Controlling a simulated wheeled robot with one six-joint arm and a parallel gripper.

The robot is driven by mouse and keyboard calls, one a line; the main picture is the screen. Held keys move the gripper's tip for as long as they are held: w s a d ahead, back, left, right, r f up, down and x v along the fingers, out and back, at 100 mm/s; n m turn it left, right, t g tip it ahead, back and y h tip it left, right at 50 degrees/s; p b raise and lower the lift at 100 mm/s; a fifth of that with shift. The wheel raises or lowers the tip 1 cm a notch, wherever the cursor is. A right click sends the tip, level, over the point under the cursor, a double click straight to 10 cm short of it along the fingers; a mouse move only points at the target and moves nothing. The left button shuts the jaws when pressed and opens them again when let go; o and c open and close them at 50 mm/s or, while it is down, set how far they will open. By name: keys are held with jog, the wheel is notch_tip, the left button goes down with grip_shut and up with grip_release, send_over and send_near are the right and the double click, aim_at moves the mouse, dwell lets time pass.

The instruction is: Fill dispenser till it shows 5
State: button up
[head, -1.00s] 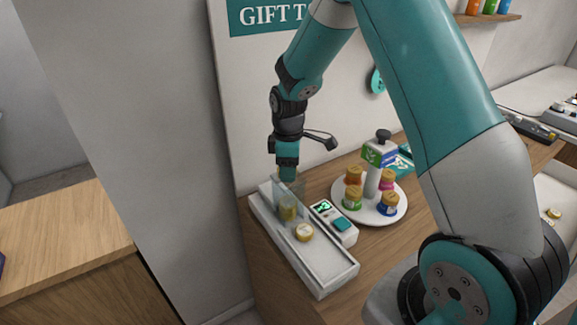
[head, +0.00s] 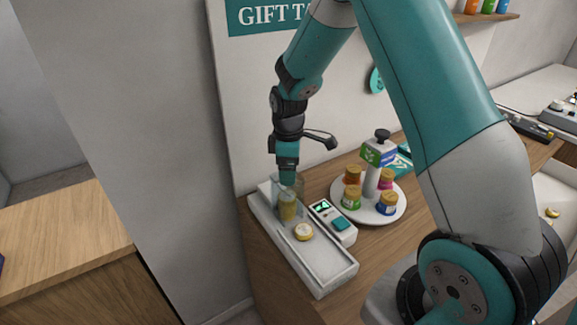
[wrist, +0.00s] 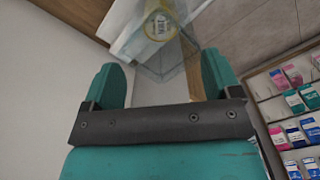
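The dispenser is a long white tray (head: 330,268) with a clear upright holder (head: 300,187) at its far end. Yellowish contents (head: 288,207) show inside the holder. They also show in the wrist view (wrist: 160,22), beyond the fingers. My gripper (head: 288,182) points down just above the holder. In the wrist view its teal fingers (wrist: 163,78) are spread with nothing gripped between them.
A round white carousel (head: 352,211) with several colour-labelled, gold-lidded jars (head: 387,204) stands right of the display. A wall panel (head: 245,100) rises close behind the dispenser. A separate wooden counter (head: 65,235) lies at the left. Packets on shelves (wrist: 295,110) show in the wrist view.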

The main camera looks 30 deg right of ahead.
notch_tip(320, 180, up, 18)
jog(key=b, duration=0.3)
jog(key=shift+f+b, duration=0.25)
jog(key=shift+b, duration=0.1)
dwell(0.4)
jog(key=s+a+f+m+y+b, duration=0.1)
jog(key=s+a+f+m+y, duration=0.1)
jog(key=s+a, duration=0.7)
jog(key=s+a+f+m+y+b, duration=0.1)
jog(key=s+a+f+y, duration=0.1)
jog(key=s+a, duration=0.7)
jog(key=s+f, duration=0.1)
jog(key=s, duration=0.7)
jog(key=shift+s+a+m, duration=0.2)
jog(key=shift+s+m, duration=0.05)
jog(key=shift+m, duration=0.15)
